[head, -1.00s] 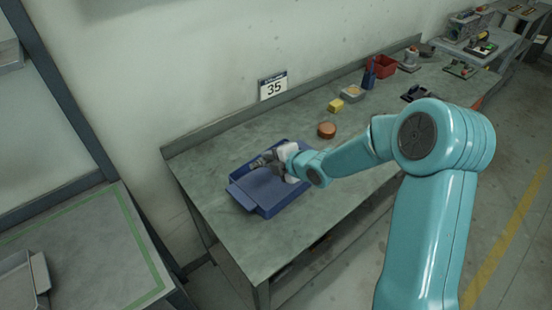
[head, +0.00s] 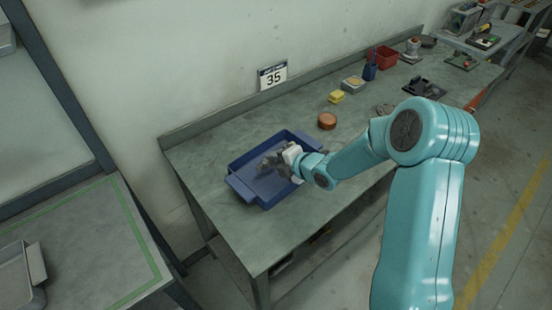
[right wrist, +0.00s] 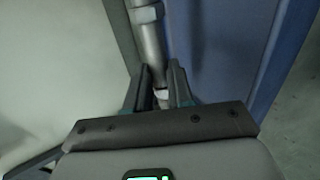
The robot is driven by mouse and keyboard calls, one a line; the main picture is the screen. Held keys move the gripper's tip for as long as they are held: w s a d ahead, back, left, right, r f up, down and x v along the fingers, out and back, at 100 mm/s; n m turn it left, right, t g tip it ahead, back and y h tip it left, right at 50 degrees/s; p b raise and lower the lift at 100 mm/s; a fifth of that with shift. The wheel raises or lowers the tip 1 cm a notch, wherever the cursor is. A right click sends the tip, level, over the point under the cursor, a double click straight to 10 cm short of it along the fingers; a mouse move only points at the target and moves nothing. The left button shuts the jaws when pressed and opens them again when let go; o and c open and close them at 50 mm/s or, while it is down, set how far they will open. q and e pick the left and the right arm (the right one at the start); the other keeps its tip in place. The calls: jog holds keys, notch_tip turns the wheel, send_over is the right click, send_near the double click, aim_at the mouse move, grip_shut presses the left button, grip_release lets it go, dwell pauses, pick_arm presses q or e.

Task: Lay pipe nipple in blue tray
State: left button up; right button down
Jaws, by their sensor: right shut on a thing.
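The blue tray (head: 262,191) lies on the workbench in the head view, and its blue surface shows at the right of the right wrist view (right wrist: 225,50). My right gripper (head: 277,160) is over the tray's inside, low. It is shut on the pipe nipple (right wrist: 150,38), a grey metal tube with a thicker collar, which runs away from the fingertips (right wrist: 160,90) in the right wrist view. In the head view the nipple (head: 266,163) is small and partly blends with the gripper. I cannot tell whether it touches the tray floor. My left gripper is not in view.
A brown round piece (head: 327,120), a yellow block (head: 336,96), a blue holder (head: 370,71) and a red bin (head: 387,61) stand farther along the bench. The bench (head: 220,150) left of the tray is clear. A wall is behind it.

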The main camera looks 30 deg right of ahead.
jog(key=c, duration=0.9)
grip_release()
jog(key=shift+s, duration=0.1)
jog(key=shift+s+d+r, duration=0.1)
jog(key=shift+s+r, duration=0.05)
jog(key=shift+s, duration=0.05)
jog(key=v, duration=1.5)
jog(key=shift+s+r, duration=0.2)
jog(key=shift+s, duration=0.05)
